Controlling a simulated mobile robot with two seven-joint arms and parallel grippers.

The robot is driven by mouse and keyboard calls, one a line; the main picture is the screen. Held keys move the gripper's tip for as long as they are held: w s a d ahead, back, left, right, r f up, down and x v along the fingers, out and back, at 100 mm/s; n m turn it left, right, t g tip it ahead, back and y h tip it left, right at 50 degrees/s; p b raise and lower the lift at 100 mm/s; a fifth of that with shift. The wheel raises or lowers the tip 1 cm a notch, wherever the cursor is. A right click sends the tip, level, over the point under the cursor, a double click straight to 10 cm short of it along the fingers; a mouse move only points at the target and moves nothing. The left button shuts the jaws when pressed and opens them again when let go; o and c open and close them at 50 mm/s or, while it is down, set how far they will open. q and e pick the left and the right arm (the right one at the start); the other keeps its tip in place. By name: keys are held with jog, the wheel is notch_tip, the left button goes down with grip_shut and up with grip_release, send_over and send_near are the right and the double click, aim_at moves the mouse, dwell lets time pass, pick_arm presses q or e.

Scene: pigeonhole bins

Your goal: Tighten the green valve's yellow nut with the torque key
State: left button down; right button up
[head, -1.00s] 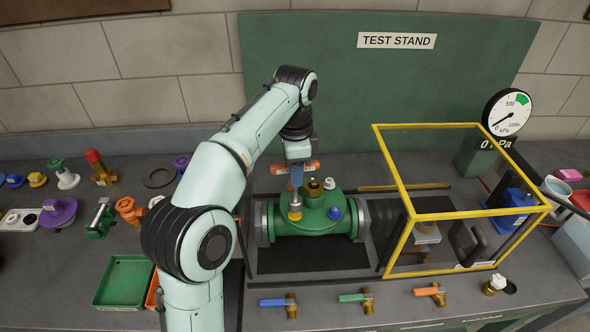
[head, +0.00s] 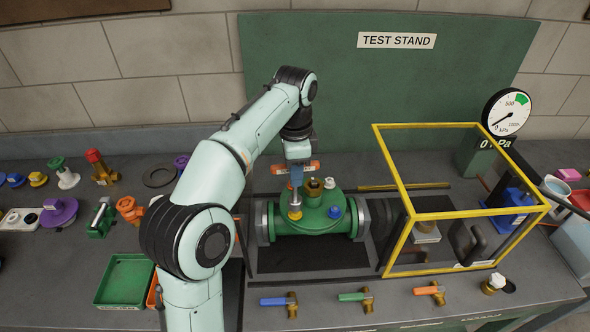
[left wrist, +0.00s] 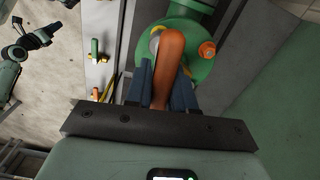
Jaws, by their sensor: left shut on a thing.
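My left gripper (head: 296,183) is shut on the torque key, whose orange handle shows in the left wrist view (left wrist: 168,65). The key stands upright over the yellow nut, its silver lower end at the nut. The exact fit is too small to tell. Part of my right arm shows in the left wrist view; its jaws are unclear.
A yellow-framed clear guard (head: 410,240) stands just right of the valve. A gauge (head: 507,112) behind it reads near zero. Several small handled valves lie along the front edge. A green tray (head: 124,280) and loose fittings lie at the left.

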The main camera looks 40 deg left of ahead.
aim_at(295, 199)
pick_arm(q)
jog(key=shift+f+b, duration=0.6)
jog(key=shift+f, duration=1)
pick_arm(e)
jog(key=shift+s+f, duration=0.75)
jog(key=shift+f, duration=0.05)
pick_arm(q)
jog(key=c, duration=0.9)
grip_release()
